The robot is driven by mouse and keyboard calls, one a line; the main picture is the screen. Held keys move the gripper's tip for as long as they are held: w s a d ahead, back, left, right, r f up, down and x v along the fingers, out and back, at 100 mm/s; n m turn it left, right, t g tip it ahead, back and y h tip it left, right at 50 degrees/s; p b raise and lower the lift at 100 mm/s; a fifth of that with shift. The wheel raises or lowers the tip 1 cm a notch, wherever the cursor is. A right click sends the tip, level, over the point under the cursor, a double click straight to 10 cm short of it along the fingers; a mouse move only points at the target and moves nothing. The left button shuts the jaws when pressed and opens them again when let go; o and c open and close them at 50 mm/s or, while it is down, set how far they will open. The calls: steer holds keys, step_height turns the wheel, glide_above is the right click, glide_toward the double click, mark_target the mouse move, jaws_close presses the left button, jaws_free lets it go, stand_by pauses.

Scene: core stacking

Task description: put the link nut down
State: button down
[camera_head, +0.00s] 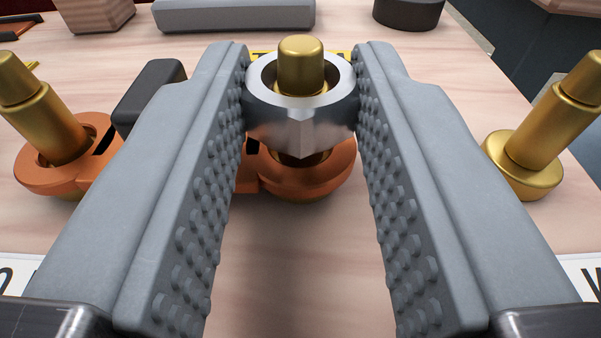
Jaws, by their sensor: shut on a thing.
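My gripper (302,108) is shut on the silver link nut (300,128). The nut is a ring around the upper part of the middle brass post (301,62), whose top sticks up through it. The nut is above an orange-copper link (300,178), whose end ring surrounds the foot of the same post. A bit of brass shows between nut and link, so the two look apart. The left end (60,178) of the copper piece surrounds the left brass post (45,125). My gripper's fingers hide the middle of the link.
A bare brass post (550,125) with a round base stands at the right. A black block (150,92) is by the left post. A grey bar (235,14) and a dark round piece (408,12) lie at the back. White labels (18,272) lie at the front edges.

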steer(key=shift+f, duration=0.65)
steer(key=shift+f, duration=0.25)
steer(key=c, duration=1.4)
jaws_free()
steer(key=shift+s+f, duration=0.1)
steer(key=shift+r, duration=0.35)
steer(key=shift+s+r, duration=0.15)
steer(key=shift+s, duration=0.05)
steer(key=s+r, duration=0.1)
steer(key=s, duration=1)
steer(key=shift+s+r, duration=0.2)
steer(key=shift+r, duration=0.05)
steer(key=shift+r, duration=0.15)
